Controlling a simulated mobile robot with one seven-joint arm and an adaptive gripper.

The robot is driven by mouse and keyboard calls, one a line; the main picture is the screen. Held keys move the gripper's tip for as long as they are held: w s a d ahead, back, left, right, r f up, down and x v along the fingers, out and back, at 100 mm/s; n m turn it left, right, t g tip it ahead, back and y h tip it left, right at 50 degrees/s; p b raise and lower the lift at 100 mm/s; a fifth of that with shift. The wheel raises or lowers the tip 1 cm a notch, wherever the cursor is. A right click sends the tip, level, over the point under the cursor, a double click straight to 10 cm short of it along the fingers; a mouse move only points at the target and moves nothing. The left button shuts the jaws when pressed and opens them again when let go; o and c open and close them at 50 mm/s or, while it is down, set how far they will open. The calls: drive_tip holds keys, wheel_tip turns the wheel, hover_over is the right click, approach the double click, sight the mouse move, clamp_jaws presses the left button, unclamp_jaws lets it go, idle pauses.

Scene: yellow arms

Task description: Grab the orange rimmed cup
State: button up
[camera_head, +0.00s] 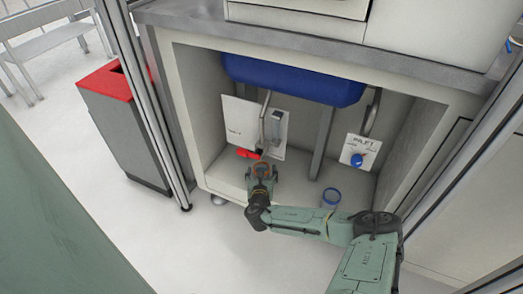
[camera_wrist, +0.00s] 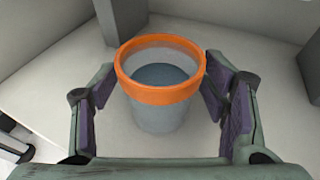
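The orange rimmed cup (camera_wrist: 158,112) is a clear, see-through cup with an orange band at its top. In the wrist view it stands upright on the pale cabinet floor, between the fingers of my gripper (camera_wrist: 165,105). The fingers are spread wide, with a gap on the left side and the right pad very near the rim; I cannot tell if it touches. The lower part of the cup is hidden there.
A blue rimmed cup (camera_head: 331,197) stands to the right on the cabinet floor. A blue tank (camera_head: 290,80) hangs above. A grey post (camera_head: 321,145), a red valve handle (camera_head: 247,154) and an inlet panel with a blue knob (camera_head: 357,159) are behind. Cabinet walls bound both sides.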

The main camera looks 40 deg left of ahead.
drive_tip(key=c, duration=1.2)
drive_tip(key=shift+o, duration=0.2)
